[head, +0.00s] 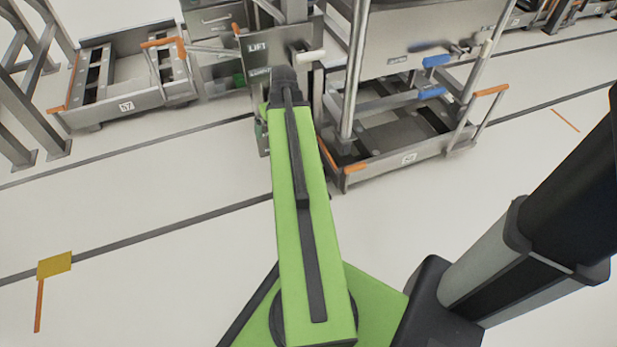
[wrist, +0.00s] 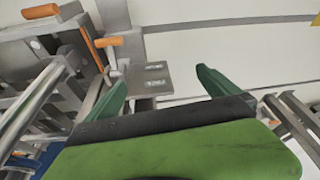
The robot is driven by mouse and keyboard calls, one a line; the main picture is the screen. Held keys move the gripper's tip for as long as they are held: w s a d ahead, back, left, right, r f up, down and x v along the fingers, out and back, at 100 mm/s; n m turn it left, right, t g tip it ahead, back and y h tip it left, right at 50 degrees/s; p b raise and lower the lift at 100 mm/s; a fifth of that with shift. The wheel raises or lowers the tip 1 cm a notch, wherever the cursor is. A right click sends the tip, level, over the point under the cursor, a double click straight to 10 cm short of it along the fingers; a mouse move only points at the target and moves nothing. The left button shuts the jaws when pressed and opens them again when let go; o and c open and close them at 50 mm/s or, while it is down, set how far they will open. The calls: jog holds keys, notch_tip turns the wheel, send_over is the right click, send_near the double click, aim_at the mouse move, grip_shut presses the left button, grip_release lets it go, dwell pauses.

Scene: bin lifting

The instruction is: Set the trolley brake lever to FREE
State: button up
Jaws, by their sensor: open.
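In the wrist view my gripper (wrist: 160,77) is open, its two green fingers wide apart with nothing held between them. A grey plate (wrist: 150,88) with two small labels shows beyond the gap; their words are too small to read. A short lever with an orange grip (wrist: 108,42) stands at the plate's left side, beyond the left finger and apart from it. I cannot tell surely that this is the brake lever, or which label it points to. In the head view the trolley (head: 410,160) stands right of my arm's end, which hides much of the gripper.
A grey panel (head: 258,47) marked LIFT, with a white-handled lever (head: 310,56), stands just beyond my arm's end. Another trolley (head: 125,107) is at the left. Blue handles (head: 433,93) show above the right trolley. The pale floor in front is clear.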

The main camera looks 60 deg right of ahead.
jog(key=s+d+f+m+h+b, duration=0.1)
jog(key=s+d+f+m+b, duration=0.1)
jog(key=s+d+f+b, duration=0.5)
jog(key=s+d+b+x, duration=0.1)
jog(key=b+x, duration=0.3)
jog(key=x, duration=0.2)
jog(key=d+b+x, duration=0.1)
jog(key=b+x, duration=0.4)
jog(key=x, duration=0.1)
jog(key=s+d+b+x, duration=0.1)
jog(key=b+x, duration=0.4)
jog(key=x, duration=0.1)
jog(key=shift+s+d+f, duration=0.15)
jog(key=shift+s+f, duration=0.05)
jog(key=shift+f, duration=0.1)
jog(key=shift+r, duration=0.1)
jog(key=shift+s, duration=0.15)
grip_shut()
